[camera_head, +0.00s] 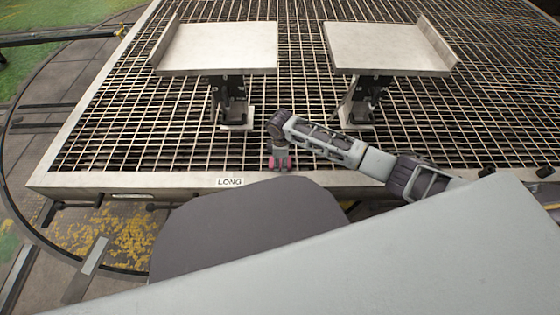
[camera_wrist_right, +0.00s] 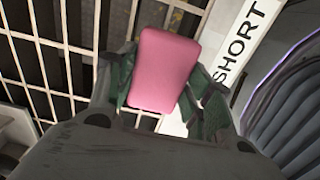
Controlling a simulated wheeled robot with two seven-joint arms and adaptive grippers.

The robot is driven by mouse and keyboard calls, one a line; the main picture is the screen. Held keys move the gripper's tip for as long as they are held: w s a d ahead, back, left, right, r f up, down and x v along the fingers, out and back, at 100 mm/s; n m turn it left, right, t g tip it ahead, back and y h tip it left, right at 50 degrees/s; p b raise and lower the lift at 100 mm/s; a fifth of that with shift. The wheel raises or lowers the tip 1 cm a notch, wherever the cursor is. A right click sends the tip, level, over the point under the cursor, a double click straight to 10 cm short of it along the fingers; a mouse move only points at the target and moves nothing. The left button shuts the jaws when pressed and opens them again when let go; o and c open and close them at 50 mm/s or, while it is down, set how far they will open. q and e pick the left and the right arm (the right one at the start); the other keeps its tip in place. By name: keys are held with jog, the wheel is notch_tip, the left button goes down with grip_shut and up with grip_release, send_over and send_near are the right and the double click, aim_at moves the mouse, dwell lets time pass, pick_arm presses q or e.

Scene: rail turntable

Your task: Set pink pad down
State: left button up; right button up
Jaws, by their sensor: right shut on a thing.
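The pink pad (camera_wrist_right: 163,72) is a rounded block between the green-tipped fingers of my right gripper (camera_wrist_right: 160,98) in the wrist view. The fingers are shut on its two sides. In the head view my right gripper (camera_head: 279,160) points down near the front edge of the metal grating (camera_head: 160,150), left of its forearm. Only small pink parts show there, and the gripper hides the rest. I cannot tell whether the pad touches the grating or hangs just above it. My left gripper is not in view.
Two grey plates on black posts, the left plate (camera_head: 222,47) and the right plate (camera_head: 388,47), stand behind the gripper. A LONG label (camera_head: 230,182) is on the front rim. A SHORT label (camera_wrist_right: 240,45) is beside the pad in the wrist view. Open grating lies left.

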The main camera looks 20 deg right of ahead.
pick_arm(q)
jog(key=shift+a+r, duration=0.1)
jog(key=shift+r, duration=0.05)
pick_arm(e)
jog(key=shift+f, duration=0.3)
jog(key=o, duration=0.9)
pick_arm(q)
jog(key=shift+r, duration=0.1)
pick_arm(e)
jog(key=shift+r, duration=0.1)
jog(key=shift+r, duration=0.45)
pick_arm(q)
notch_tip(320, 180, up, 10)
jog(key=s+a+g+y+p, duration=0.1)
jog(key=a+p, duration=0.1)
jog(key=p, duration=0.2)
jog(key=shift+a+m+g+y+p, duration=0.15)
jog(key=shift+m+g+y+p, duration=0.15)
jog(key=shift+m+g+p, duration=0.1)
pick_arm(e)
jog(key=shift+r, duration=5.75)
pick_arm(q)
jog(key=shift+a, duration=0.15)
pick_arm(e)
jog(key=shift+a, duration=0.1)
